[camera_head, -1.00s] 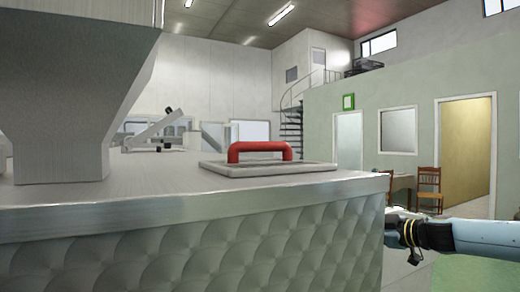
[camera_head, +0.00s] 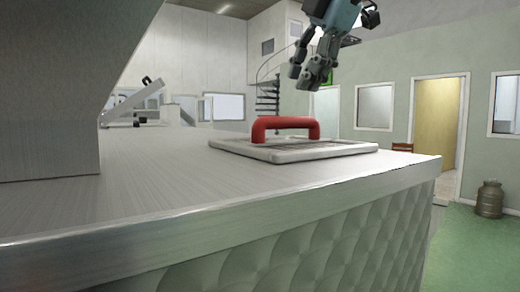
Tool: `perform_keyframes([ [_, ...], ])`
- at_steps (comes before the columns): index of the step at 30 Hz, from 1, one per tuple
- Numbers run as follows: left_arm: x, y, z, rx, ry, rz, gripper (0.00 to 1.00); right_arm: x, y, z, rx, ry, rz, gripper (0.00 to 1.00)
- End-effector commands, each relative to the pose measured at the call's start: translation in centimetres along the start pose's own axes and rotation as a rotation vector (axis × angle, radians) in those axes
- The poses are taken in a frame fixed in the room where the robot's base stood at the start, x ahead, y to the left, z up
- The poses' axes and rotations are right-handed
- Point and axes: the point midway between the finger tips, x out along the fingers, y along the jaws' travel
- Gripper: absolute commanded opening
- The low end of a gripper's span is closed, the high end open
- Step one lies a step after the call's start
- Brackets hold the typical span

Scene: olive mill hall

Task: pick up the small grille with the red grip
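The small grille (camera_head: 345,150) is a flat, light-framed panel lying on the metal top of a machine. A red bar-shaped grip (camera_head: 268,131) stands up from it. My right gripper (camera_head: 304,80) hangs above the grip, a little to its right, with its fingers pointing down. The fingers look spread apart with nothing between them, and a clear gap separates them from the grip. My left gripper is not in view.
The brushed metal top (camera_head: 150,190) is bare in front of the grille. A grey hopper (camera_head: 60,90) rises at the left. A small hinged metal part (camera_head: 130,104) stands behind. A metal can (camera_head: 489,199) stands on the green floor at right.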

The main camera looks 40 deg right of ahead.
Motion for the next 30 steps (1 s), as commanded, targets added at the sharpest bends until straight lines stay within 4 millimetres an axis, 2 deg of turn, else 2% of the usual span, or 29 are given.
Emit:
perform_keyframes([
  [4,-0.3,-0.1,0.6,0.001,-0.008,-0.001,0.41,1.6,-0.5,0.1,-0.003,-0.033,-0.011,0.29],
  [9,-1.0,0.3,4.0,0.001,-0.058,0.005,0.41,4.2,-0.4,0.2,-0.002,-0.031,-0.01,0.29],
  [12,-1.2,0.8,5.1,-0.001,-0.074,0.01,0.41,5.1,-0.4,0.2,-0.002,-0.029,-0.007,0.29],
  [16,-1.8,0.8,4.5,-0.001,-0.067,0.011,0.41,6.1,-0.5,0.2,-0.003,-0.029,-0.009,0.29],
  [21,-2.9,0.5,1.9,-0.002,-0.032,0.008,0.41,8.5,-0.6,0.1,-0.003,-0.029,-0.011,0.29],
  [24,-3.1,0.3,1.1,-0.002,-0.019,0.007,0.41,9.8,-0.6,0.2,-0.002,-0.029,-0.008,0.29],
  [30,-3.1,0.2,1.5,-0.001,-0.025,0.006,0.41,10.5,-0.6,0.2,-0.001,-0.026,-0.005,0.29],
])
